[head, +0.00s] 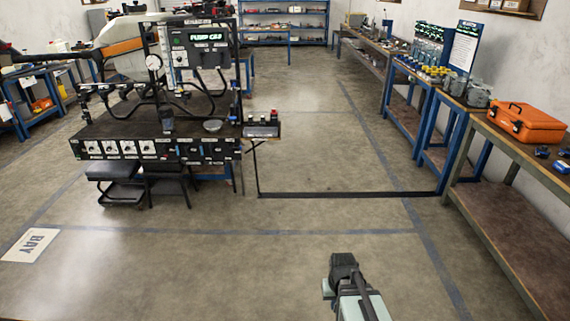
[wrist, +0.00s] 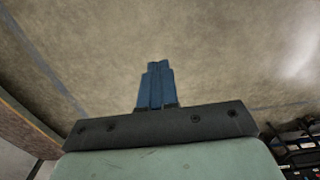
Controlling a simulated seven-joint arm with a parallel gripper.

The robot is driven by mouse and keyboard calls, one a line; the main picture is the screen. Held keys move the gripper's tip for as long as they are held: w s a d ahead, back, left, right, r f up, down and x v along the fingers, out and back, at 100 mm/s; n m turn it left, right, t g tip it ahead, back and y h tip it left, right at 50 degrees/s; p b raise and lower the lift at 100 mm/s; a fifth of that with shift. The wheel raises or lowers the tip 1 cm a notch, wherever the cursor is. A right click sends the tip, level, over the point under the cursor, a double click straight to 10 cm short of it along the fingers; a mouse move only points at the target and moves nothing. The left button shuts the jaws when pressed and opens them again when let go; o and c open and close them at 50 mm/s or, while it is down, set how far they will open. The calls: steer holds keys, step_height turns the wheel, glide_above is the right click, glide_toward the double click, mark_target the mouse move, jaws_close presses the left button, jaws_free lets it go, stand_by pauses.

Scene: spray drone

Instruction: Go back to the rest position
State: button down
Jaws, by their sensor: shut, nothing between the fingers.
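My gripper (wrist: 157,68) shows in the wrist view as two blue fingers pressed together, with nothing between them. Bare concrete floor fills the view beyond the fingertips. In the head view the end of my arm (head: 345,268) is at the bottom, right of centre, over open floor and apart from the benches. The fingers cannot be made out in that view.
A black test bench (head: 150,130) with a pump panel (head: 203,55) stands at left. A workbench (head: 490,138) with an orange case (head: 525,123) runs along the right wall. A black strip (head: 345,194) crosses the floor ahead.

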steer(key=s+f+g, duration=0.3)
steer(key=s+f, duration=0.7)
steer(key=s, duration=0.5)
steer(key=s+f+g, duration=0.3)
steer(key=s+f, duration=0.7)
steer(key=s, duration=0.5)
steer(key=shift+s+d+f+g, duration=0.15)
steer(key=shift+d+f+g, duration=0.15)
steer(key=shift+d+g, duration=0.1)
